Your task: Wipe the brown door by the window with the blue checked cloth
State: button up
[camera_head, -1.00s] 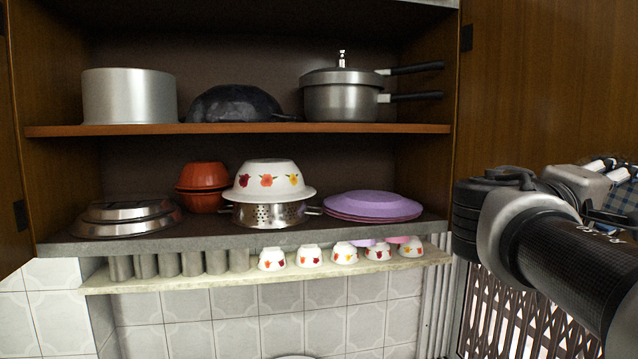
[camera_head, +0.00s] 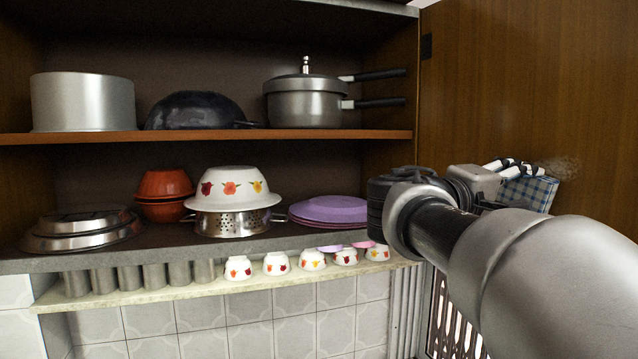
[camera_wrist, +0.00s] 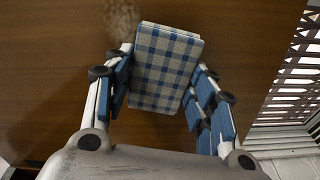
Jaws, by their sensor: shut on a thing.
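The blue checked cloth (camera_wrist: 166,68) is a folded blue-and-white pad in my gripper (camera_wrist: 163,85), which is shut on it. In the head view the cloth (camera_head: 530,192) shows at the right, beyond my gripper (camera_head: 512,172), against the brown door (camera_head: 500,75). The brown door (camera_wrist: 225,60) fills most of the wrist view behind the cloth. A mottled brownish stain (camera_wrist: 120,18) lies on the door just left of the cloth's upper end; it also shows in the head view (camera_head: 562,167). I cannot tell whether the cloth touches the door.
An open cupboard stands left of my arm. Its shelves hold a pressure cooker (camera_head: 305,100), a flowered bowl (camera_head: 232,186) and purple plates (camera_head: 328,209). Steel tumblers (camera_head: 130,278) and small cups line the ledge below. A slatted window (camera_wrist: 296,75) is right of the door.

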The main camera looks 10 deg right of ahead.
jog(key=shift+s+d+r+b, duration=0.35)
jog(key=shift+s+b, duration=0.2)
jog(key=shift+s, duration=0.7)
jog(key=shift+s+d+r+b, duration=0.25)
jog(key=shift+s+r+b, duration=0.2)
jog(key=shift+s, duration=0.75)
jog(key=shift+s+d+r+b, duration=0.35)
jog(key=shift+s+b, duration=0.25)
jog(key=shift+s, duration=0.65)
jog(key=shift+w, duration=0.1)
jog(key=w+a+p, duration=0.1)
jog(key=w+a, duration=0.1)
jog(key=w, duration=0.5)
jog(key=shift+w, duration=0.2)
